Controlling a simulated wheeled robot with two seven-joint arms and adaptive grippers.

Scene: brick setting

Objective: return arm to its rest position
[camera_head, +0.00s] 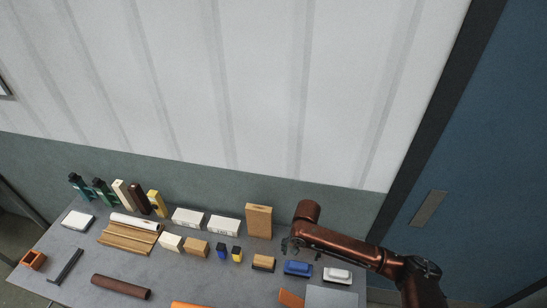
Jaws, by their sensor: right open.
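My right arm, copper-brown, comes in from the lower right and reaches over the right part of the grey table (200,275). My right gripper (290,246) is small and dark at the arm's far end, beside the upright tan block (258,221). It is open, with nothing seen between its fingers. It is above the blue block-like item (298,268) in the picture; whether it touches anything is hard to tell. My left gripper is not in view.
A row of upright bottles and blocks (130,197) stands at the back left. White boxes (188,217), a wooden ribbed piece (128,236), a brown cylinder (121,286) and a white item (337,275) lie on the table. A wall is behind; a blue door (470,170) is at right.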

